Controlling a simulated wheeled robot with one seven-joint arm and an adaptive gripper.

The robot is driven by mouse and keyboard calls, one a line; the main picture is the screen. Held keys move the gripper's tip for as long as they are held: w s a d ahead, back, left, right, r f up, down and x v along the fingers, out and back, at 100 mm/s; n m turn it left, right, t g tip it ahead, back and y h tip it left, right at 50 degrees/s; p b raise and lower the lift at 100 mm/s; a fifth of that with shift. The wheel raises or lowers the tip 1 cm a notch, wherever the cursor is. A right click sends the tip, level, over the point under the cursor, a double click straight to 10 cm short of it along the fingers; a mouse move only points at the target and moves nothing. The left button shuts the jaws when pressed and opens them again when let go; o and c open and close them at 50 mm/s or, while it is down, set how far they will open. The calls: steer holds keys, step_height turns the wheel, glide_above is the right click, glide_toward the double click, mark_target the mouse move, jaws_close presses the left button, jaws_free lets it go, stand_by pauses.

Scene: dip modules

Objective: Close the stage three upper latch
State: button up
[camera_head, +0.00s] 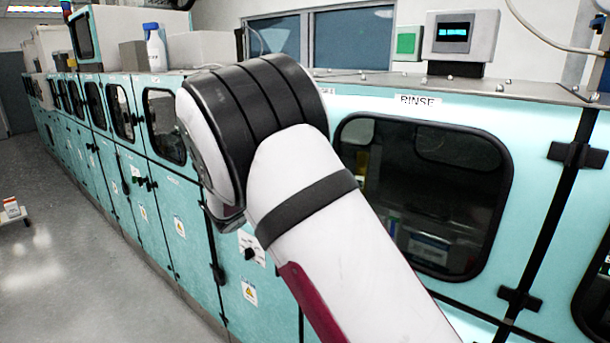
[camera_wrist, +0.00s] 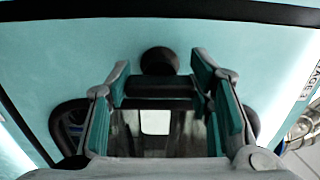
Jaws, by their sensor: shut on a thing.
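My gripper (camera_wrist: 160,82) shows in the wrist view, its two teal-padded fingers apart, one on each side of a dark bar between them. The jaws are shut on this dark latch part. A round black knob (camera_wrist: 158,62) stands on the teal panel (camera_wrist: 250,50), just beyond the fingertips. I cannot tell whether the latch is turned open or closed. A label ending in "TAGE 3" (camera_wrist: 306,80) is at the right edge. In the head view my arm hides the gripper and this latch.
Teal cabinets (camera_head: 180,225) with dark windows run away to the left. A "RINSE" module window (camera_head: 425,190) is right of my arm, with black hinges (camera_head: 575,155) beside it. The grey floor (camera_head: 80,260) is open at left. A white bottle (camera_head: 155,50) stands on top.

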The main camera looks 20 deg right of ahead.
steer(key=o, duration=1.2)
steer(key=shift+c, duration=0.2)
steer(key=v, duration=1.2)
